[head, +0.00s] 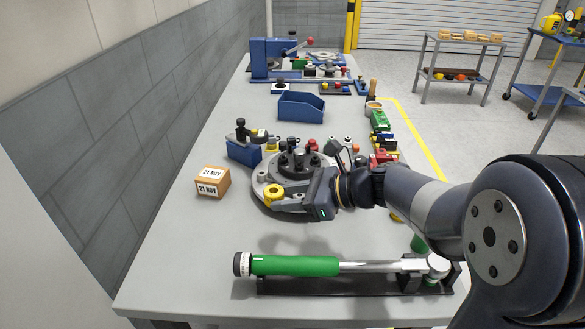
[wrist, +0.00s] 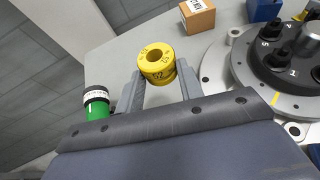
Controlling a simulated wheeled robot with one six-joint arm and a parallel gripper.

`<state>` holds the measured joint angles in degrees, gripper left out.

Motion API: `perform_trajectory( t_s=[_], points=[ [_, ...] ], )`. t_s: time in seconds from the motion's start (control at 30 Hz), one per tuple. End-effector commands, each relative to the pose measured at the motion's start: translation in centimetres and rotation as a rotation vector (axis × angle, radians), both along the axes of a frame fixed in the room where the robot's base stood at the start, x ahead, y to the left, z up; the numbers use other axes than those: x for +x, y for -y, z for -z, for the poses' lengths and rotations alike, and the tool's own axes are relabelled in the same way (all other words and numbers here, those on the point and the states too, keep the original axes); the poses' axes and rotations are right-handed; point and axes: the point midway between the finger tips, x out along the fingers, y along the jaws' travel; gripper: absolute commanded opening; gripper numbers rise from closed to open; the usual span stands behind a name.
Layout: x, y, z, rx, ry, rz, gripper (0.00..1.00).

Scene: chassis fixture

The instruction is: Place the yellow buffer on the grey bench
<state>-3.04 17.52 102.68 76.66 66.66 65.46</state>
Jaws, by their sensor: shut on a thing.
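The yellow buffer (wrist: 157,68) is a thick ring with a centre hole and dark markings on its top. My gripper (wrist: 160,82) is shut on it, one grey finger on each side. In the head view the buffer (head: 273,195) shows at the left front edge of the round grey fixture, with my gripper (head: 284,204) reaching it from the right. The grey bench (head: 205,228) spreads around and below. I cannot tell how high the buffer is above the bench.
The round fixture (head: 262,178) with black knobs is close beside the buffer. A cardboard box (head: 213,182) stands to the left. A green-handled torque wrench (head: 295,265) lies in a black cradle at the front. Bare bench lies between the box and the wrench.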

Motion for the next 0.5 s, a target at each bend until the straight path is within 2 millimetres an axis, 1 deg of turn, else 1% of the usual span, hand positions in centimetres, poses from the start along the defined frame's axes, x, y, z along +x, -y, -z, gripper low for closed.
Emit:
perform_trajectory(
  t_s=[0.23,0.3,0.43,0.5],
  points=[
    [0.0,0.0,4.4,0.0,-0.007,0.0,0.14],
    [-0.1,0.0,5.4,0.0,-0.006,0.0,0.14],
    [0.0,0.0,6.4,0.0,-0.003,0.0,0.14],
    [0.0,0.0,7.4,-0.001,-0.004,0.001,0.14]
  ],
)
